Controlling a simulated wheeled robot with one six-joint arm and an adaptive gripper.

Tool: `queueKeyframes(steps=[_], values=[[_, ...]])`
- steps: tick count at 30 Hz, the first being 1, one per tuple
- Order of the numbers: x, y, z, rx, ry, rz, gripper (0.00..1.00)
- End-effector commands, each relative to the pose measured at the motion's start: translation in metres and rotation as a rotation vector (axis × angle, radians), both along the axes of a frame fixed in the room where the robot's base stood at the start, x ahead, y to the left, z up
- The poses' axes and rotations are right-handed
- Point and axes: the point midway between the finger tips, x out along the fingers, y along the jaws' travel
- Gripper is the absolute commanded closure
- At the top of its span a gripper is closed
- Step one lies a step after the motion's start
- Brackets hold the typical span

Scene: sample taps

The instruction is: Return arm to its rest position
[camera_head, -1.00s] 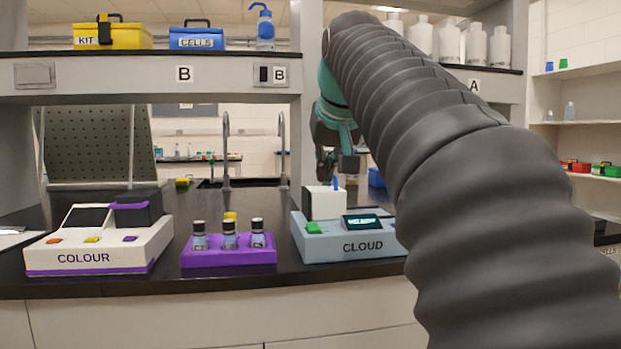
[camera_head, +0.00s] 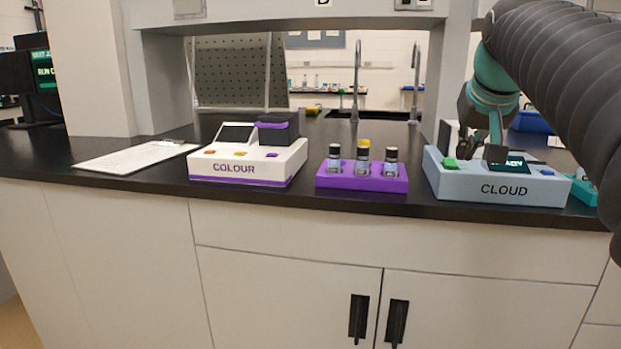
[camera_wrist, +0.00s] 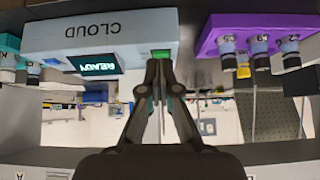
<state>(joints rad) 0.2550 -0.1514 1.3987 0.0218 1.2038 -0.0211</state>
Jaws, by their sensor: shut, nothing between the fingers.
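My gripper (camera_head: 483,150) hangs over the light blue CLOUD meter (camera_head: 497,186) at the right of the head view. In the wrist view my gripper (camera_wrist: 160,68) shows with its fingers together and nothing between them. Its tips lie in front of the meter's green button (camera_wrist: 161,54) in that view; I cannot tell whether they touch it. The meter's screen (camera_wrist: 93,64) is lit and reads READY. My dark ribbed arm covers the upper right of the head view.
A purple rack (camera_head: 362,178) with several capped vials stands left of the meter. The white COLOUR meter (camera_head: 249,163) and a clipboard (camera_head: 137,156) are further left. A teal rack (camera_head: 584,190) sits right of the meter. A shelf post (camera_head: 437,85) rises behind.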

Motion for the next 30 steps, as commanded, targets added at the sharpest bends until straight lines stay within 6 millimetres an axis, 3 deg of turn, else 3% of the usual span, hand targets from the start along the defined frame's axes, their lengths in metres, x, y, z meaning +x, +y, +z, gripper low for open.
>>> queueKeyframes(steps=[1,8,15,21,25,30], values=[[-0.006,0.005,-0.021,0.005,0.021,0.004,1.0],[-0.048,0.032,-0.115,0.021,0.101,0.04,1.0],[-0.119,0.067,-0.215,0.029,0.178,0.097,1.0],[-0.185,0.093,-0.287,0.029,0.233,0.158,1.0],[-0.213,0.103,-0.309,0.025,0.243,0.194,1.0],[-0.22,0.112,-0.301,0.018,0.203,0.222,1.0]])
